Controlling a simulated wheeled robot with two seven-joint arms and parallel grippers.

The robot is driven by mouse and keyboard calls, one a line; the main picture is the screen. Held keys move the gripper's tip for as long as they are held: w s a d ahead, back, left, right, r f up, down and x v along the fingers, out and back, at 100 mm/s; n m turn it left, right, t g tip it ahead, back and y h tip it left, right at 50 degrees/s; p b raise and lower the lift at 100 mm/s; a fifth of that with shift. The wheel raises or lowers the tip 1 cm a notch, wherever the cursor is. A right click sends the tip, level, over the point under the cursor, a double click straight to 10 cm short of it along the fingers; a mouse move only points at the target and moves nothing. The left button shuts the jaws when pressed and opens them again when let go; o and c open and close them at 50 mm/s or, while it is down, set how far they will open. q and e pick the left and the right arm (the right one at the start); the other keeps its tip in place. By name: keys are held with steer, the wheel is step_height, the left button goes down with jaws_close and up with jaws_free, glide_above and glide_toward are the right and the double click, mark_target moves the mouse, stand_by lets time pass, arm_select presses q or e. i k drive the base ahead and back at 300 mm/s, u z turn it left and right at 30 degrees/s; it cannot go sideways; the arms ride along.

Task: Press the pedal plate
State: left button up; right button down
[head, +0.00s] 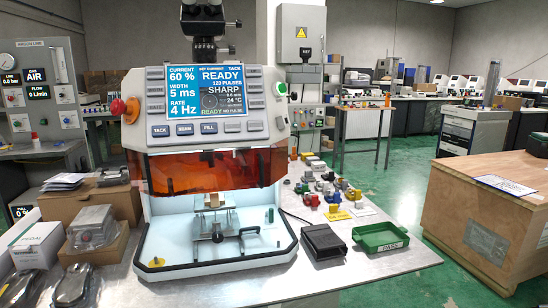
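A black pedal (324,242) with a hooded housing lies on the metal table, just right of the welding machine's front corner. Its plate cannot be told apart clearly inside the dark housing. A thin cord runs from its back toward the machine. The machine (205,128) stands in the middle, with a lit screen (211,92) reading READY and 129 PULSES. Its orange shield (215,168) hangs above a bright chamber holding a small fixture (214,222). Neither of my grippers is in view.
A green tray (380,236) marked PASS sits right of the pedal. Several small coloured parts (330,187) lie behind it. Boxes (36,244) and dark metal items (73,285) crowd the left. The table (345,272) is bare in front of the pedal.

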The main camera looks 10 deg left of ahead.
mark_target(323, 240)
steer(key=u, duration=0.45)
steer(key=k, duration=0.55)
steer(key=u, duration=0.6)
steer(key=i, duration=1)
steer(key=z, duration=1.15)
steer(key=i, duration=0.25)
steer(key=z, duration=0.25)
